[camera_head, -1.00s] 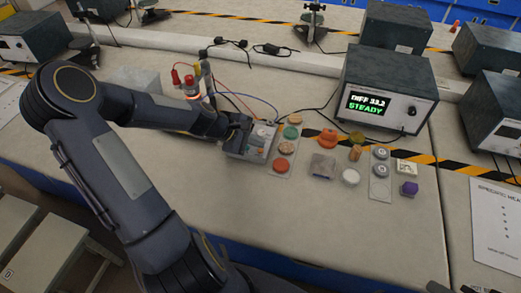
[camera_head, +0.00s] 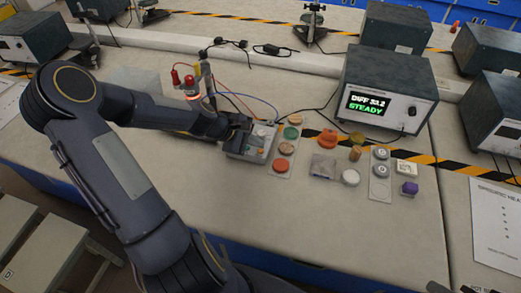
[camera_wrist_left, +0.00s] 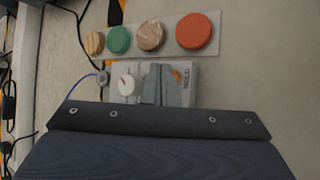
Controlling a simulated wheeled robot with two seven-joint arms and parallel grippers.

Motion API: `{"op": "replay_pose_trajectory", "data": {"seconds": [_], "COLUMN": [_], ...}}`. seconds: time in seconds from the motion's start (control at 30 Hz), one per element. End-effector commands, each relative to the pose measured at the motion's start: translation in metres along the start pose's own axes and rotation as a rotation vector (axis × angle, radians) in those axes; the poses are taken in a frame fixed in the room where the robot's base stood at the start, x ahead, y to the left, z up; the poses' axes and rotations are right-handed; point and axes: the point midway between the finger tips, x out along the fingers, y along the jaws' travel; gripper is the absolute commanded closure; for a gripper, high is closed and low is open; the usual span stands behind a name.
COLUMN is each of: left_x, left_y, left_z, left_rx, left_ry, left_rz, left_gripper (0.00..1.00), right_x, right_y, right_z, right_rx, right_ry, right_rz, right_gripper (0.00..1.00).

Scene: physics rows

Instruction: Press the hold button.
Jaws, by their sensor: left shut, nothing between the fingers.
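A small grey control box (camera_head: 262,153) sits on the bench, left of a strip with coloured discs. In the left wrist view the box (camera_wrist_left: 190,68) shows a white round knob (camera_wrist_left: 128,86) with a red mark and orange markings at its right. My left gripper (camera_head: 243,128) is over this box, pointing down. In the left wrist view its shut, empty fingers (camera_wrist_left: 163,72) cover the middle of the box's face. I cannot tell whether the tips touch it, and no label reading hold is legible. My right gripper is not in view.
The strip (camera_head: 273,172) carries green, wood-toned and red-orange discs close to the gripper. A meter (camera_head: 387,90) behind shows DIFF and STEADY. Red terminals (camera_head: 190,80) and cables lie behind my arm. The front bench is clear.

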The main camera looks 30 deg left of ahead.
Motion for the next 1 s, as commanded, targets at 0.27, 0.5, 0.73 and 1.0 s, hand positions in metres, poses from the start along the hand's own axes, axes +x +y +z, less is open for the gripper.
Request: {"op": "replay_pose_trajectory", "data": {"seconds": [0.27,0.5,0.73,1.0], "left_x": [0.0000,0.0012,0.0064,0.0059], "left_y": [0.0000,-0.0009,-0.0046,-0.0043], "left_z": [0.0000,-0.0008,-0.0045,-0.0042], "left_rx": [0.000,0.000,-0.001,0.000], "left_ry": [0.000,0.000,0.000,0.000], "left_rz": [0.000,0.000,0.000,0.000], "left_gripper": [1.00,1.00,1.00,1.00], "right_x": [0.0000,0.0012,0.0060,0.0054], "right_y": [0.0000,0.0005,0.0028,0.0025], "right_z": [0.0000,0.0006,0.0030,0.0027], "right_rx": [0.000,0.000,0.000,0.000], "right_ry": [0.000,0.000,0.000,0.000], "right_rz": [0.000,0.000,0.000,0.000], "right_gripper": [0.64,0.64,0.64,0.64]}}
